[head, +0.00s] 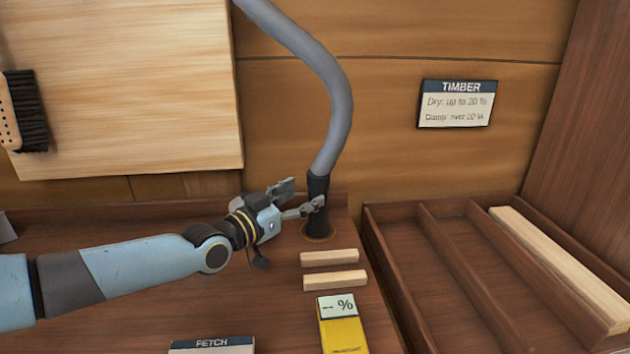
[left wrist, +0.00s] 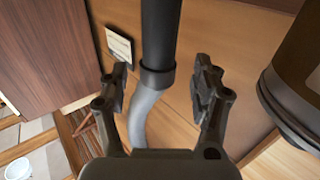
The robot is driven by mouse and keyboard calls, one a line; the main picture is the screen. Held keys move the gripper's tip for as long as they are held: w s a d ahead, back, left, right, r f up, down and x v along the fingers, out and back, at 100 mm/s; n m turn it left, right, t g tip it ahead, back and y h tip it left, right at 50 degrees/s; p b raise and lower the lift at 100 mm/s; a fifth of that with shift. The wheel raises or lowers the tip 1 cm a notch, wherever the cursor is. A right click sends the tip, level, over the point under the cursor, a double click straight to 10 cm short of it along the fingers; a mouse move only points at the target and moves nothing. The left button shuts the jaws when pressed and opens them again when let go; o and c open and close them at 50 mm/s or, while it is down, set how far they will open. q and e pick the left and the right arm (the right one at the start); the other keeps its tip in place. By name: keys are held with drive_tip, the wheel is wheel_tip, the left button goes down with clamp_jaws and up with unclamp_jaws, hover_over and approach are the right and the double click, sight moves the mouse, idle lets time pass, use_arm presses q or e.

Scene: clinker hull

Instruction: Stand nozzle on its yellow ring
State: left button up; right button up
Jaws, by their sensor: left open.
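The nozzle (head: 317,212) is the black end piece of a grey hose (head: 338,110). It stands upright on the bench, its lower end within the thin yellow ring (head: 306,235), which shows around its foot. My left gripper (head: 304,195) is open at the nozzle's upper part, with one finger in front of it. In the left wrist view the nozzle (left wrist: 160,35) passes between the two open fingers of my left gripper (left wrist: 160,82), with gaps on both sides. My right gripper is not in view.
Two wood strips (head: 330,258) and a yellow meter (head: 343,334) lie in front of the nozzle. A divided tray (head: 385,250) holding a pale plank (head: 555,265) is at the right. A brush (head: 25,112) hangs at the left. The hose rises above the nozzle.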

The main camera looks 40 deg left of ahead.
use_arm(q)
drive_tip(key=s+p, duration=0.1)
drive_tip(key=s, duration=0.5)
drive_tip(key=shift+s+d, duration=0.15)
drive_tip(key=shift+s, duration=0.05)
